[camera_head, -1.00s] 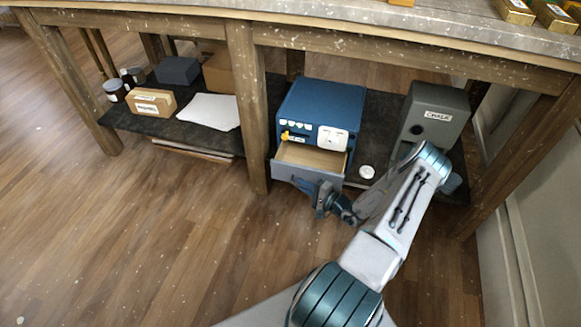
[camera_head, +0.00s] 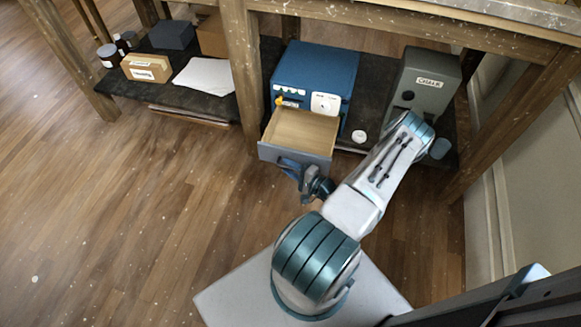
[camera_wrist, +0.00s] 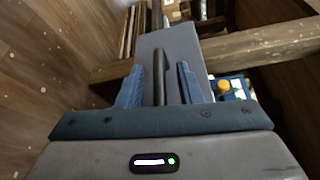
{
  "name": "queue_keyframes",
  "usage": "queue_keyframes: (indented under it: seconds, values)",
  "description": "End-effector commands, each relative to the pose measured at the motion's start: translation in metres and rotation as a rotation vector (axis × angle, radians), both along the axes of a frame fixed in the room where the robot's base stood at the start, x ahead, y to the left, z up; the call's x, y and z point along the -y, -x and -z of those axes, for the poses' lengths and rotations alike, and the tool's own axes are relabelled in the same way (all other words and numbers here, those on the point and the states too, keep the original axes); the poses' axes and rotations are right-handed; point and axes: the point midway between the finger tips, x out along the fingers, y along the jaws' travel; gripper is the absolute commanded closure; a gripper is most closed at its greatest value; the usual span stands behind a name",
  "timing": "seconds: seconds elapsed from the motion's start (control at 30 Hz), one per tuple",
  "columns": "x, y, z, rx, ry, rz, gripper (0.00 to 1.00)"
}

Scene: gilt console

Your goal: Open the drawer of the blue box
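The blue box (camera_head: 318,68) stands on the low dark shelf, with a white dial and a yellow knob on its front. Its drawer (camera_head: 295,159) has a grey-blue front and a pale wooden inside; it stands well out of the box, and its visible inside looks empty. My gripper (camera_head: 290,168) is at the drawer front. In the wrist view, my two blue fingers (camera_wrist: 160,67) stand apart on either side of the dark bar handle (camera_wrist: 159,88), with a visible gap on each side. The grey drawer front (camera_wrist: 178,42) lies just beyond them.
A grey chalk box (camera_head: 428,82) stands right of the blue box, with a small white disc (camera_head: 359,136) between them. A wooden post (camera_head: 242,75) stands close left. A labelled carton (camera_head: 146,68) and white sheet (camera_head: 203,76) lie farther left.

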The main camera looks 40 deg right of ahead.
Motion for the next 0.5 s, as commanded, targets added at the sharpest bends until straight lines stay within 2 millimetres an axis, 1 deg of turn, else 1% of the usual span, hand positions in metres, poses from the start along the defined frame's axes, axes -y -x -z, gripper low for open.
queue_keyframes:
  seconds: [0.23, 0.33, 0.43, 0.5]
  values:
    - [0.002, 0.001, 0.000, -0.001, 0.002, 0.003, 0.67]
    - [0.003, 0.005, 0.000, -0.002, 0.002, 0.003, 0.67]
    - [0.007, 0.016, -0.002, -0.003, 0.002, 0.004, 0.67]
    - [0.010, 0.028, -0.003, -0.004, 0.002, 0.005, 0.67]
